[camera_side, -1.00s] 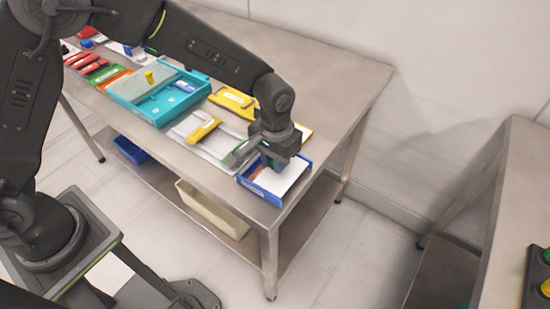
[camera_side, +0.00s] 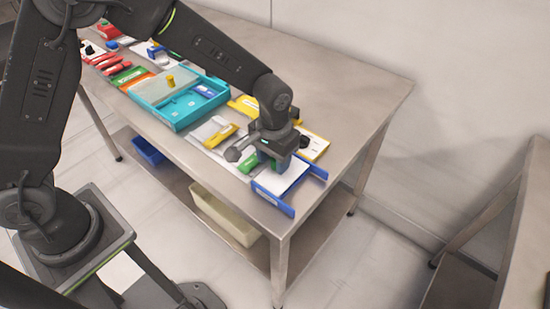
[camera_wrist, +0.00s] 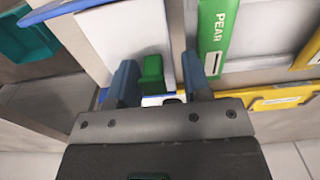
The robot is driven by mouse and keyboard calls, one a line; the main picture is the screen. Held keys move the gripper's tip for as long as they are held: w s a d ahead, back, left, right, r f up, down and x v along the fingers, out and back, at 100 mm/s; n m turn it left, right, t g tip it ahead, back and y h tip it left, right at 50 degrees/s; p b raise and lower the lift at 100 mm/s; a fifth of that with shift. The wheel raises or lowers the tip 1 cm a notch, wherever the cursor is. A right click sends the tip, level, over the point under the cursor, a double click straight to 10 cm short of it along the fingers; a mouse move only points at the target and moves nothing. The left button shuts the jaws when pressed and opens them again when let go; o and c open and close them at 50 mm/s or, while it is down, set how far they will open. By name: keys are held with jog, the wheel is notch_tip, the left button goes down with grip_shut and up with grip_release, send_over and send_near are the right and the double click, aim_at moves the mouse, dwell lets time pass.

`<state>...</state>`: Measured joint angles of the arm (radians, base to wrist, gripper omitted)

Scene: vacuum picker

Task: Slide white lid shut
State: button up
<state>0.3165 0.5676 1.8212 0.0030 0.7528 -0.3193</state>
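A blue box (camera_side: 273,201) with a white lid (camera_side: 288,180) sits at the table's near right corner. The wrist view also shows the white lid (camera_wrist: 125,35), with a green knob (camera_wrist: 152,68) near its end. My gripper (camera_side: 275,164) points down over the back end of the lid. In the wrist view its blue fingertips (camera_wrist: 158,80) stand on either side of the green knob, with a clear gap on the knob's right, so it looks open around it. The gripper hides part of the box's far end in the side view.
A green case marked PEAR (camera_wrist: 213,35) lies close beside the box. Yellow-edged cases (camera_side: 222,138) and a teal tray (camera_side: 178,112) lie farther left on the table. The table's front edge runs close to the box. Bins (camera_side: 225,213) stand on the lower shelf.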

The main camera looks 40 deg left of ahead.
jog(key=shift+d+r, duration=0.1)
notch_tip(320, 180, up, 14)
dwell(0.6)
jog(key=s+a+r+t, duration=0.3)
jog(key=s+a+r, duration=0.4)
jog(key=s+a, duration=0.1)
jog(key=s+a+t, duration=0.2)
jog(key=s+a, duration=0.3)
jog(key=s, duration=0.6)
jog(key=shift+s+a+f+t, duration=0.2)
jog(key=shift+f+t, duration=0.1)
jog(key=shift+f, duration=0.1)
